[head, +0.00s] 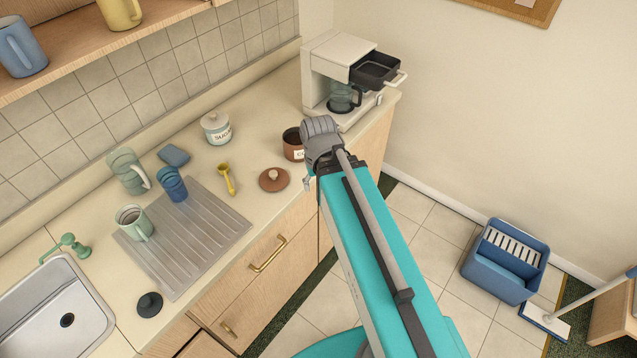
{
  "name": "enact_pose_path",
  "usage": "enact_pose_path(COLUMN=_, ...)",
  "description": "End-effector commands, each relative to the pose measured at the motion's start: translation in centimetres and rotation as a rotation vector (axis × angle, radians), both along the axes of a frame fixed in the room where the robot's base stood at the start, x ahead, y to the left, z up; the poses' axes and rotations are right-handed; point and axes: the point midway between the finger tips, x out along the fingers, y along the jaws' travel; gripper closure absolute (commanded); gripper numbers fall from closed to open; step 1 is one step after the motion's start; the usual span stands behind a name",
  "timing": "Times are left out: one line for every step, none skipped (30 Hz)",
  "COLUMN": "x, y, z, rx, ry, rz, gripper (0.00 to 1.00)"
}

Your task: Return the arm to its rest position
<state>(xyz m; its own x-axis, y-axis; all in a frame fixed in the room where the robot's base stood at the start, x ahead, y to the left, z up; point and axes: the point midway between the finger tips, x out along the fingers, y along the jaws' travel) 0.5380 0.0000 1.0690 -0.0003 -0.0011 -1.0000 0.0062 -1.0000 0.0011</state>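My arm rises from the bottom of the head view, with a long teal link (385,265) and a grey rod along it. Its rounded grey joint (321,137) is at the far end, in front of the counter edge. I cannot make out my gripper or its fingers, so I cannot see whether it holds anything. The joint partly covers the right side of an open brown canister (291,146). The canister's brown lid (273,180) lies on the counter just in front of it.
A coffee maker (330,55) with its black basket (375,70) pulled out stands behind the joint. A sugar jar (215,130), yellow scoop (228,180), mugs and a ribbed drainer (205,240) are on the counter. A blue bin (500,275) stands on the floor at right.

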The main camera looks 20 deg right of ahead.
Motion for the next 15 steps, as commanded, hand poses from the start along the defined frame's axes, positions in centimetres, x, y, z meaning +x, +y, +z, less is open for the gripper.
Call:
enact_pose_path(x=-0.1, y=-0.1, z=0.0, rx=0.000, ry=0.000, rz=-0.008, gripper=0.26)
enact_pose_path(x=-0.1, y=-0.1, z=0.0, rx=0.000, ry=0.000, rz=-0.010, gripper=0.26)
enact_pose_path(x=-0.1, y=-0.1, z=0.0, rx=0.000, ry=0.000, rz=-0.011, gripper=0.26)
enact_pose_path(x=-0.1, y=-0.1, z=0.0, rx=0.000, ry=0.000, rz=-0.011, gripper=0.26)
enact_pose_path(x=-0.1, y=0.0, z=0.0, rx=0.000, ry=0.000, rz=-0.011, gripper=0.26)
enact_pose_path(x=-0.1, y=0.0, z=0.0, rx=0.000, ry=0.000, rz=-0.010, gripper=0.26)
enact_pose_path(x=-0.1, y=0.0, z=0.0, rx=0.000, ry=0.000, rz=-0.010, gripper=0.26)
enact_pose_path(x=0.0, y=0.0, z=0.0, rx=0.000, ry=0.000, rz=-0.009, gripper=0.26)
enact_pose_path(x=0.0, y=0.0, z=0.0, rx=0.000, ry=0.000, rz=-0.009, gripper=0.26)
enact_pose_path(x=0.0, y=0.0, z=0.0, rx=0.000, ry=0.000, rz=-0.009, gripper=0.26)
enact_pose_path(x=0.0, y=0.0, z=-0.1, rx=0.000, ry=0.000, rz=-0.008, gripper=0.26)
enact_pose_path(x=0.0, y=0.0, z=-0.3, rx=0.000, ry=0.000, rz=-0.008, gripper=0.26)
enact_pose_path(x=-0.1, y=0.0, z=-0.5, rx=0.000, ry=0.000, rz=-0.008, gripper=0.26)
enact_pose_path(x=-0.1, y=0.0, z=-0.7, rx=0.000, ry=0.000, rz=-0.008, gripper=0.26)
enact_pose_path(x=-0.1, y=0.0, z=-1.1, rx=0.000, ry=0.000, rz=-0.007, gripper=0.26)
